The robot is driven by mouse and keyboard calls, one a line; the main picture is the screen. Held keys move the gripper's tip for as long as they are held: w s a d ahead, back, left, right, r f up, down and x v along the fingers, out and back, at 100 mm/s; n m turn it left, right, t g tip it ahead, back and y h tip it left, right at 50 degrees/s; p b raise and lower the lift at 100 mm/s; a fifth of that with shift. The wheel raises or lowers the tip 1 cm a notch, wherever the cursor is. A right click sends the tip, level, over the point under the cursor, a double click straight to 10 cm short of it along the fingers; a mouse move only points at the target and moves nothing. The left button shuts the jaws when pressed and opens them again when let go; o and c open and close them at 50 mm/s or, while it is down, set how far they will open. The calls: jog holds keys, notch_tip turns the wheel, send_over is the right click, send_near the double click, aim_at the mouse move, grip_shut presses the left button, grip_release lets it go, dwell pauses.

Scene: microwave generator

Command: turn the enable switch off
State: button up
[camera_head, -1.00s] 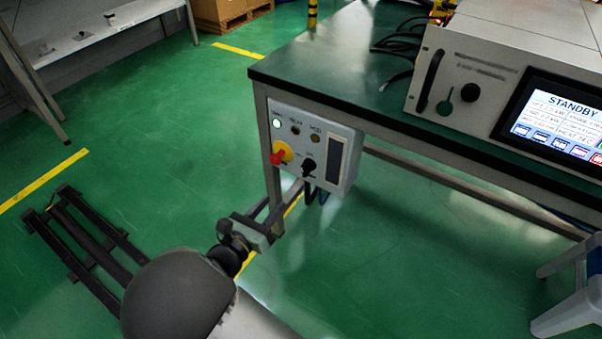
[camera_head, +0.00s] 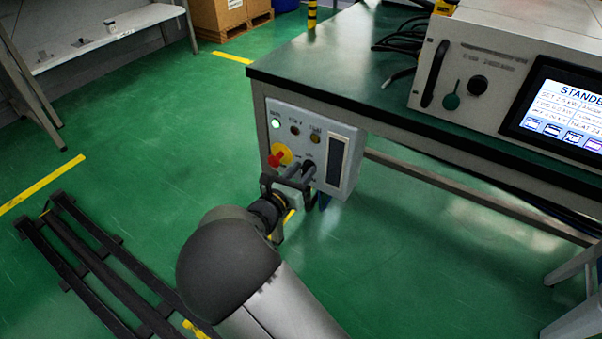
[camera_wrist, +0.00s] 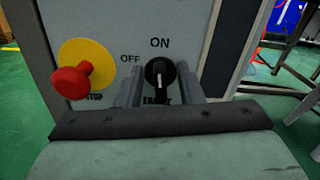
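The enable switch (camera_wrist: 160,74) is a black rotary knob with a white mark in the wrist view. The mark stands upright, toward the ON label (camera_wrist: 161,42); the OFF label (camera_wrist: 130,58) is at its upper left. My gripper (camera_wrist: 159,86) is open, with one finger on each side of the knob. Whether the fingers touch it I cannot tell. The label under the knob is partly hidden. In the head view, my gripper (camera_head: 290,186) is at the lower part of the grey control box (camera_head: 288,110), and the switch (camera_head: 308,170) shows just past it.
A red emergency stop button (camera_wrist: 72,81) on a yellow disc is left of the switch. The box hangs on the green-topped bench (camera_head: 335,75). A generator (camera_head: 495,65) with a screen reading STANDBY stands on the bench.

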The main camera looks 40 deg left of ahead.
grip_shut()
jog(key=shift+r+p, duration=0.15)
jog(key=shift+p, duration=0.55)
jog(key=n+p, duration=0.2)
jog(key=p, duration=0.1)
jog(key=shift+a+r+p, duration=0.1)
jog(key=shift+r+p, duration=0.05)
jog(key=shift+p, duration=0.15)
jog(key=n+p, duration=0.2)
jog(key=p, duration=0.2)
jog(key=shift+a+n, duration=0.1)
jog(key=shift+n, duration=0.3)
jog(key=n+p, duration=0.2)
jog(key=n, duration=0.1)
jog(key=f+n+p, duration=0.1)
jog(key=n+p, duration=0.1)
jog(key=n, duration=0.2)
jog(key=n+p, duration=0.3)
jog(key=n, duration=0.1)
jog(key=shift+s+a+f, duration=0.1)
jog(key=shift+a+f, duration=0.15)
jog(key=shift+f, duration=0.15)
